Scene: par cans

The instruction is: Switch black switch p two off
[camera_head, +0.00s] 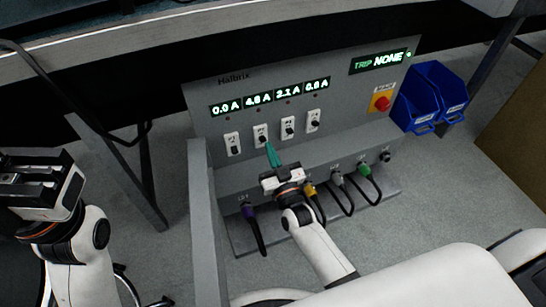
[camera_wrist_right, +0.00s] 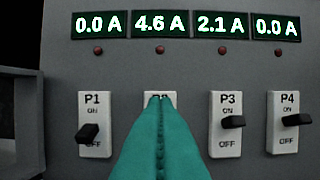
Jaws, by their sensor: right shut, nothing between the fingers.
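Black switch P2 (camera_head: 260,131) sits second from the left in the row on the grey panel (camera_head: 225,180). In the wrist view, only the top of its white plate (camera_wrist_right: 152,97) shows; its lever and ON/OFF marks are hidden behind the teal fingers. My right gripper (camera_head: 268,146) is shut and empty, its tips in front of P2; the wrist view shows the closed fingers (camera_wrist_right: 160,100) over the plate. I cannot tell whether they touch the lever. The display (camera_wrist_right: 162,24) above P2 reads 4.6 A. My left gripper (camera_head: 28,180) is at the far left, away from the panel.
P1 (camera_wrist_right: 93,112) has its lever low, near OFF. P3 (camera_wrist_right: 226,105) and P4 (camera_wrist_right: 286,103) have higher levers. A red button (camera_head: 382,103) and blue bins (camera_head: 428,98) are at the right. Cables and plugs (camera_head: 365,170) line the lower ledge. The trip display (camera_head: 379,61) reads NONE.

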